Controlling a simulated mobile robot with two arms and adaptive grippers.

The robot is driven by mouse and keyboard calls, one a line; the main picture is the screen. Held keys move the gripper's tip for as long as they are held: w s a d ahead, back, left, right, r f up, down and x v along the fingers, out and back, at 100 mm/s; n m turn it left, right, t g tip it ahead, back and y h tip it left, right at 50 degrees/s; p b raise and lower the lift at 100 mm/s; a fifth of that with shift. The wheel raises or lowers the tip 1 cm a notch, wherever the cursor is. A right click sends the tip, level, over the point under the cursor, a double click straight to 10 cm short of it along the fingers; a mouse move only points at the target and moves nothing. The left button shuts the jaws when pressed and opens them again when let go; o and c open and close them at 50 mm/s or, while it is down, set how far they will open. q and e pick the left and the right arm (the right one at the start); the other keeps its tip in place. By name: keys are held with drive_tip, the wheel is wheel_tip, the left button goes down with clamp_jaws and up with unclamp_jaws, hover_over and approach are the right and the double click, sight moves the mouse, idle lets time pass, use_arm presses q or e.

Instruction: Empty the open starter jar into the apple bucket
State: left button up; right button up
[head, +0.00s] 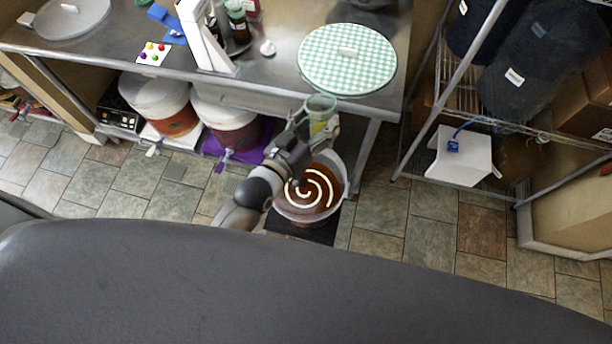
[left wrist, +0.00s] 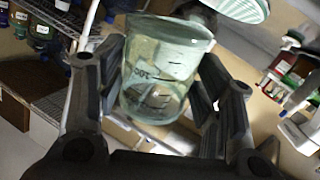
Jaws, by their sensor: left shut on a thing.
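A clear greenish glass jar (head: 320,104) is held in my left gripper (head: 318,130), over the far rim side of an open bucket. In the left wrist view the jar (left wrist: 160,75) is between the fingers, open, with a pale label and slightly tilted in the picture; how much it holds is unclear. The open bucket (head: 336,168) stands on a dark mat on the floor. It holds amber-brown liquid with a cream spiral on top. No label on it is readable; my arm hides part of it. My right gripper is out of view.
A steel table (head: 270,72) stands behind, with a green checked round cover (head: 347,58) and a white stand (head: 205,35). Two lidded buckets (head: 160,105) (head: 225,120) with taps stand beneath. A wire rack (head: 440,100) with dark containers is at right. Tiled floor between is free.

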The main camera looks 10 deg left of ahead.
sight(316, 116)
use_arm(q)
drive_tip(key=shift+m, duration=0.3)
wheel_tip(316, 116, up, 6)
drive_tip(key=shift+f, duration=0.1)
drive_tip(key=shift+s, duration=0.25)
drive_tip(key=shift+s+d+r+m+t, duration=0.15)
drive_tip(key=shift+s+r+m+t, duration=0.2)
drive_tip(key=shift+s, duration=0.35)
drive_tip(key=shift+s+d+r+m+t, duration=0.1)
drive_tip(key=shift+s+d+m+t, duration=0.1)
drive_tip(key=shift+s+m, duration=0.4)
drive_tip(key=shift+s+d+r+m+t, duration=0.1)
drive_tip(key=shift+s+r+m+t, duration=0.15)
drive_tip(key=shift+s, duration=0.6)
